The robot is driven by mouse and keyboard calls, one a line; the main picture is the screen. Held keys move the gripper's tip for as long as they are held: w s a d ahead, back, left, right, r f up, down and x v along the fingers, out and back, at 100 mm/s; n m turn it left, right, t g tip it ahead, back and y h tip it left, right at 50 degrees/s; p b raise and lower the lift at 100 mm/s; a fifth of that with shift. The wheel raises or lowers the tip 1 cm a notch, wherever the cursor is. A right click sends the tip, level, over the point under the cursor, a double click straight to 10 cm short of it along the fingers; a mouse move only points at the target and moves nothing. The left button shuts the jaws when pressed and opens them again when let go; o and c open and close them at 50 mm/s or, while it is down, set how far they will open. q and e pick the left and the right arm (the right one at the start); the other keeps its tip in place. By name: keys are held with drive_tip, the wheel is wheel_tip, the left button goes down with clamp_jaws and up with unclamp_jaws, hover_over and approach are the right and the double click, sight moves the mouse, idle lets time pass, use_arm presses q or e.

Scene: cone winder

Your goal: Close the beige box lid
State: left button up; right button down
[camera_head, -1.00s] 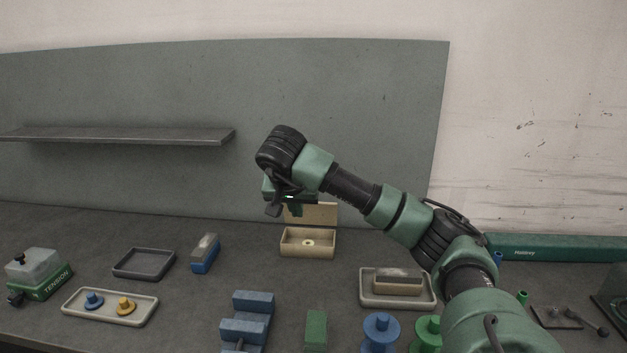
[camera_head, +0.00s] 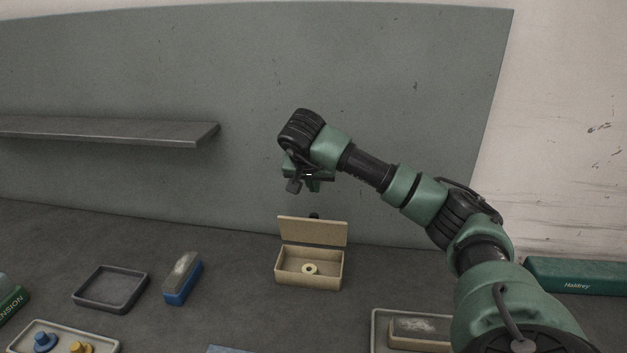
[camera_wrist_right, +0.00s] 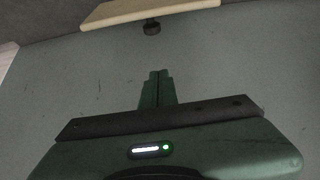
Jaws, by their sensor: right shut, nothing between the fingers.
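The beige box (camera_head: 309,277) stands on the bench in the head view, with a small pale ring (camera_head: 309,269) inside it. Its lid (camera_head: 312,232) is open and stands roughly upright at the back edge. A dark knob (camera_head: 315,215) shows just above the lid. In the right wrist view, the lid (camera_wrist_right: 150,13) lies along the top edge, with the knob (camera_wrist_right: 152,27) on its near face. My right gripper (camera_head: 314,189) is above and behind the lid, apart from it. Its fingers (camera_wrist_right: 158,74) are shut and empty. My left gripper is not in view.
A blue-based block (camera_head: 183,280) and a dark tray (camera_head: 110,289) lie left of the box. A pale tray with a block (camera_head: 420,333) is at the front right. A grey shelf (camera_head: 105,131) is on the back panel. Bench around the box is clear.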

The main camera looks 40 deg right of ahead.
sight(315, 214)
drive_tip(key=p+x, duration=0.1)
drive_tip(key=x, duration=0.5)
drive_tip(key=s+a+p, duration=0.1)
drive_tip(key=s+a+f, duration=0.1)
drive_tip(key=a, duration=0.1)
drive_tip(key=shift+s+p, duration=0.25)
drive_tip(key=shift+p, duration=0.1)
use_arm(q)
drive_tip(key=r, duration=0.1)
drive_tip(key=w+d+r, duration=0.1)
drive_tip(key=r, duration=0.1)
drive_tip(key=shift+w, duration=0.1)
use_arm(e)
drive_tip(key=shift+d, duration=0.1)
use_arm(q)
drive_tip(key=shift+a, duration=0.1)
